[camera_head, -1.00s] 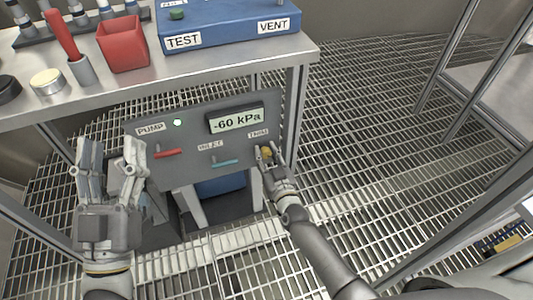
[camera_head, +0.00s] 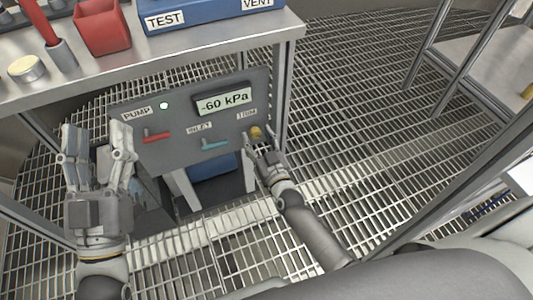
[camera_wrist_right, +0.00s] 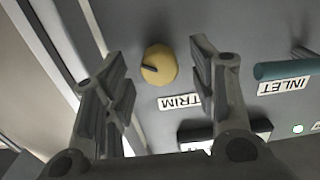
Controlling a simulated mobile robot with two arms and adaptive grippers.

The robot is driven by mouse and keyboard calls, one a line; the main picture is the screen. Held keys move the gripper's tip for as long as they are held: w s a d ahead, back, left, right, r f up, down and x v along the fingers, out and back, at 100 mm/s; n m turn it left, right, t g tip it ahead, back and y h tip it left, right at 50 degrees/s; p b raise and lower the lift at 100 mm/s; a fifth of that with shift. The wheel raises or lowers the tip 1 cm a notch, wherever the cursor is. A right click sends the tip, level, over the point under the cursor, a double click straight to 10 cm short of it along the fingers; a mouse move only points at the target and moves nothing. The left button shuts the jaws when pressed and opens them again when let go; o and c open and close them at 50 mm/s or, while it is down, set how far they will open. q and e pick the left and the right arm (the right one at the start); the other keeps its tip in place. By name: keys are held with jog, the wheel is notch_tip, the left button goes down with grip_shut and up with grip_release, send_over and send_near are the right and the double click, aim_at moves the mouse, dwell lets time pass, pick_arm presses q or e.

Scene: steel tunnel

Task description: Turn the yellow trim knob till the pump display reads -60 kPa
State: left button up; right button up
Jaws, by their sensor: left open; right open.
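The yellow trim knob (camera_head: 256,132) sits on the right side of the grey pump panel (camera_head: 180,148), by the TRIM label. The pump display (camera_head: 223,102) reads -60 kPa. My right gripper (camera_head: 262,146) is open just in front of and below the knob. In the right wrist view the knob (camera_wrist_right: 159,65) shows whole between the two open fingers (camera_wrist_right: 155,75), with a dark pointer mark and a clear gap on each side. My left gripper (camera_head: 97,140) is open and empty, left of the panel.
A red lever (camera_head: 157,137) and a teal INLET lever (camera_head: 215,145) stick out of the panel. A green light (camera_head: 164,106) is lit. Above, the bench (camera_head: 190,52) holds a red bin (camera_head: 102,28) and a blue box (camera_head: 200,14).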

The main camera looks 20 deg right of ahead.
jog(key=s, duration=1)
jog(key=shift+d, duration=0.2)
jog(key=shift+s, duration=0.1)
